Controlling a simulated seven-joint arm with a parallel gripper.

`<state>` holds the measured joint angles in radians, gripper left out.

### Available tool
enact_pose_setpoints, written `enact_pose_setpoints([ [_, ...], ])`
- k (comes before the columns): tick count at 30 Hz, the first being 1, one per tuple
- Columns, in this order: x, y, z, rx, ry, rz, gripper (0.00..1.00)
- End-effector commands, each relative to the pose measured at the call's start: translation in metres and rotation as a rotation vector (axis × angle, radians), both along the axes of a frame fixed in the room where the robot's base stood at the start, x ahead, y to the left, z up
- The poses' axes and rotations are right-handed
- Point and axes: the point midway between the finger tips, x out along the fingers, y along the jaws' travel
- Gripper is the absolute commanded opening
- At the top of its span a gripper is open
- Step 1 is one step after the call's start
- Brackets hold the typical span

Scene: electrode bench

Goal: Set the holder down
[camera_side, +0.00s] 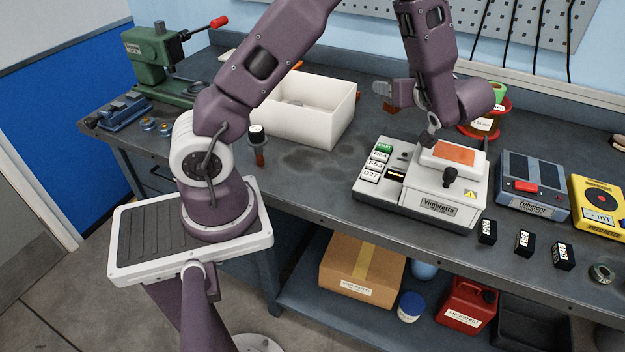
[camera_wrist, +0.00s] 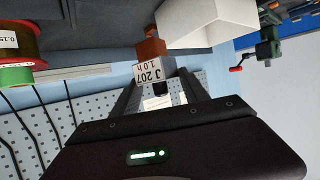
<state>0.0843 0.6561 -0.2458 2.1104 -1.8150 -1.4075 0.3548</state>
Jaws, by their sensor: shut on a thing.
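My gripper (camera_wrist: 160,90) is shut on a holder, a small block with a white face marked J 207 (camera_wrist: 148,72) and a brown end beyond it. In the side view my gripper (camera_side: 385,90) is above the rear of the bench, between the white bin and the Vimbretta machine. The holder's brown part (camera_side: 391,108) shows just below it. The rest of the holder is hidden there by my gripper. The brown end appears to be clear of the bench, but the exact gap cannot be told.
The white bin (camera_side: 322,127) is left of my gripper. The white Vimbretta machine (camera_side: 400,202) stands in front and to the right. A black-topped brown piece (camera_side: 258,146) stands upright farther left. Red spools (camera_side: 484,127) are behind the machine. Bare bench lies between bin and machine.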

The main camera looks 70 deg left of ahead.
Motion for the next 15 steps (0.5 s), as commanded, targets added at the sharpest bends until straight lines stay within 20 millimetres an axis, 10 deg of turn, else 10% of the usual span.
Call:
enact_pose_setpoints([
  [6,-0.109,-0.003,-0.001,0.004,-0.004,0.249,0.00],
  [15,-0.180,-0.009,0.009,0.002,-0.007,0.404,0.00],
])
